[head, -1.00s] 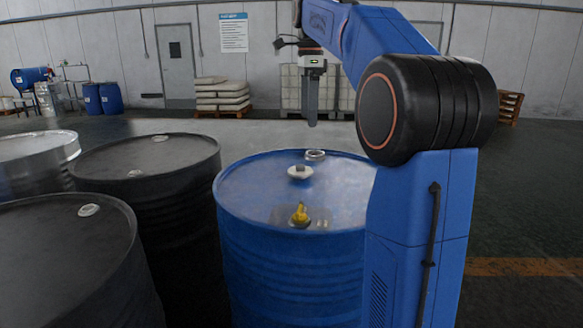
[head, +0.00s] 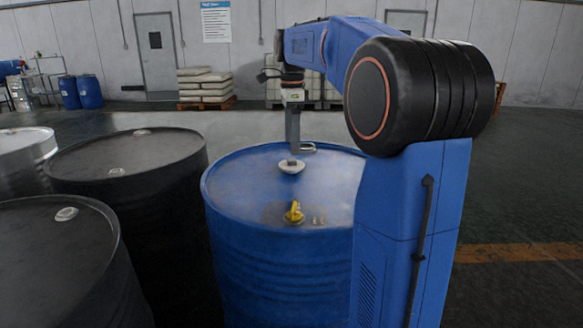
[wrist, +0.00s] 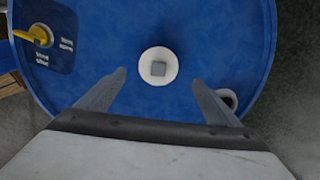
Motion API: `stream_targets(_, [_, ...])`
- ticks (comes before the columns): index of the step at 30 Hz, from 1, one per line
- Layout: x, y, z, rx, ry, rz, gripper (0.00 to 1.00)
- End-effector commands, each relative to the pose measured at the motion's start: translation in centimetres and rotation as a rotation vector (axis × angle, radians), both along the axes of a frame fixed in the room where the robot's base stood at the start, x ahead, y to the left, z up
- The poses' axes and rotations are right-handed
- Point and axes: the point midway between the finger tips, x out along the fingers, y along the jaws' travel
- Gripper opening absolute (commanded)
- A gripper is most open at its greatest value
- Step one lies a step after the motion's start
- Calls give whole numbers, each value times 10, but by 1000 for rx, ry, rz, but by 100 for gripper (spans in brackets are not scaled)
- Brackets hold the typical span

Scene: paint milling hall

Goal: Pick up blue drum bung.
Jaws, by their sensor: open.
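The blue drum (head: 240,185) stands in front of me. On its lid is a round white bung with a square grey knob (head: 291,167); it also shows in the wrist view (wrist: 158,68), near the lid's middle. My gripper (head: 293,152) points down at the lid, right at the bung in the head view. In the wrist view my gripper (wrist: 158,80) is open, its fingers spread either side of the bung's line with the bung just beyond the tips. I see no contact, and the height above the lid is hard to tell.
A yellow tap-like fitting (head: 294,212) on a dark label sits on the lid's near side. An open ring-shaped hole (wrist: 228,99) is near the right finger. Dark drums (head: 125,165) stand to the left. Floor to the right is clear.

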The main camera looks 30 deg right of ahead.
Motion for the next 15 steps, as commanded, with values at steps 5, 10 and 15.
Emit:
stream_targets(5, [0, 0, -10, 0, 0, 0, 86])
stream_targets(10, [-2, 1, -27, 1, 2, 0, 86])
stream_targets(15, [-3, 2, -50, 1, 2, 0, 86])
